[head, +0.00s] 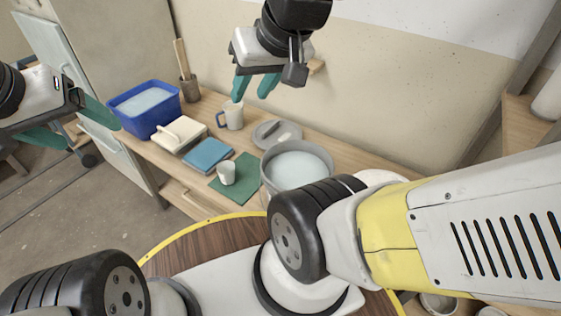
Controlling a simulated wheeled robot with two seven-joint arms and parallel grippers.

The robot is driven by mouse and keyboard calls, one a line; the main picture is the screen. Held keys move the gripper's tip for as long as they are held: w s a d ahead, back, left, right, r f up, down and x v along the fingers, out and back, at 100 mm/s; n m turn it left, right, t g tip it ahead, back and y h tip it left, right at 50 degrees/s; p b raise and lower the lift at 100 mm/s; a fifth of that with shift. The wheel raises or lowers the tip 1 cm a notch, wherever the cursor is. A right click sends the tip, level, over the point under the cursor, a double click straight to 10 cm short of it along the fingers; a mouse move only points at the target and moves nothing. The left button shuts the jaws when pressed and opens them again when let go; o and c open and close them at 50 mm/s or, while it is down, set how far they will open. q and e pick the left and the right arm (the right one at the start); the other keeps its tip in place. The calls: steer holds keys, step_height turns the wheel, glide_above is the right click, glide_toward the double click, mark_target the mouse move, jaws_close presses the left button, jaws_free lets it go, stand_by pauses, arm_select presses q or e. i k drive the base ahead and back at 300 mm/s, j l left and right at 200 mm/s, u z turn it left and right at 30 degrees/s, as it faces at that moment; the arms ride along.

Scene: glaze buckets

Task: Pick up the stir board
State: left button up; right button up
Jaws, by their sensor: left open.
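Flat wooden sticks (181,56) stand upright in a small brown pot (189,88) at the back left of the bench. They look most like the stir board, but I cannot tell for certain. My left gripper (94,138) is at the left edge, its teal fingers wide apart and empty, left of the blue tub. My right gripper (251,98) hangs above the back of the bench, right of the sticks, with its teal fingers apart and nothing visible between them. A small wooden piece (317,67) shows partly behind the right gripper.
A blue tub (145,127) of pale liquid, a cream block with a handle (179,135), a blue book (208,154), a mug (231,116), a white cup (226,173) on a green mat (244,187), a grey plate (268,139) and a grey bucket (268,178) crowd the bench.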

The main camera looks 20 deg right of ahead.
mark_target(178, 44)
steer(key=i+j+z, duration=0.15)
steer(key=i+j, duration=0.2)
steer(key=i+j+z, duration=0.1)
steer(key=i+j, duration=0.2)
steer(key=i+j+z, duration=0.15)
steer(key=j, duration=0.4)
steer(key=i+j+z, duration=0.1)
steer(key=i+j, duration=0.3)
steer(key=i+j+z, duration=0.15)
steer(key=j, duration=0.4)
steer(key=i+j+z, duration=0.1)
steer(key=i+j, duration=0.2)
steer(key=j, duration=0.2)
steer(key=i+j+z, duration=0.15)
steer(key=j, duration=0.35)
steer(key=i+j+z, duration=0.1)
steer(key=i+j, duration=0.15)
steer(key=j, duration=0.3)
